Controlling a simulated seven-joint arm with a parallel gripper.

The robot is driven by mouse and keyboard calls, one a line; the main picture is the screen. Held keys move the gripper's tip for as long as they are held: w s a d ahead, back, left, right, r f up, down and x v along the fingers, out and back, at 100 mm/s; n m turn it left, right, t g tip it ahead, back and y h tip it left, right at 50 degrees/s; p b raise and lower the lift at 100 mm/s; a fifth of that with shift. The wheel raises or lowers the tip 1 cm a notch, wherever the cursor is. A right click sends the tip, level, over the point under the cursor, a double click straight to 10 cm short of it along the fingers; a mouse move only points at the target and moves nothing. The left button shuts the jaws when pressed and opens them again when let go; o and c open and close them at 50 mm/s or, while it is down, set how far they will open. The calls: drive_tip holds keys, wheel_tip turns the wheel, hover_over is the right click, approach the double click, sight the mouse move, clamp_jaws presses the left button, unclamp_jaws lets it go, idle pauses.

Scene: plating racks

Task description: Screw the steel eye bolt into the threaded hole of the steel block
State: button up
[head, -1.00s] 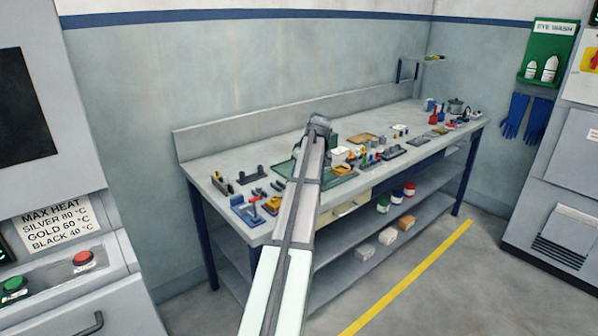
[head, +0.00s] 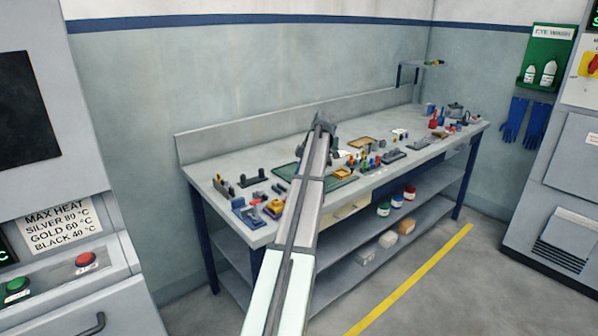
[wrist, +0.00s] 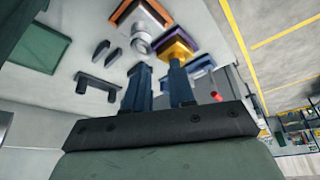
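My gripper (head: 323,127) is above the middle of the workbench in the head view, at the end of my outstretched arm. In the wrist view my gripper (wrist: 160,80) shows two dark fingers standing apart, with nothing visible held between them. The fingers touch nothing that I can see.
The workbench (head: 215,165) carries many small parts and fixtures. A green mat (head: 286,171) lies near my gripper. A blue fixture (head: 246,212) and small dark pieces are at the bench's left end. A wall (head: 250,80) rises behind.

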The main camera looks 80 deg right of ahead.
drive_tip(key=d+m+h, duration=0.1)
drive_tip(key=m, duration=0.2)
drive_tip(key=w+d+m+h, duration=0.1)
drive_tip(key=m, duration=0.2)
drive_tip(key=d+m+h, duration=0.1)
drive_tip(key=m, duration=0.2)
drive_tip(key=shift+w+d+f+m+g+h, duration=0.25)
drive_tip(key=shift+w+m+g+h, duration=0.05)
drive_tip(key=shift+w+m+h, duration=0.1)
drive_tip(key=m, duration=0.2)
drive_tip(key=m+g+h, duration=0.1)
drive_tip(key=shift+w+m, duration=0.3)
drive_tip(key=shift+m, duration=0.1)
drive_tip(key=shift+w+d+m+g, duration=0.3)
drive_tip(key=shift+m+g, duration=0.6)
drive_tip(key=shift+m, duration=1.4)
drive_tip(key=shift+w+d+m+g, duration=0.15)
drive_tip(key=shift+w+m+g, duration=0.55)
drive_tip(key=shift+m, duration=1.6)
drive_tip(key=shift+w+d+m+g, duration=0.1)
drive_tip(key=shift+d+m+g, duration=0.15)
drive_tip(key=shift+m+g, duration=1.45)
drive_tip(key=shift+m+t, duration=0.6)
drive_tip(key=shift+f, duration=2.5)
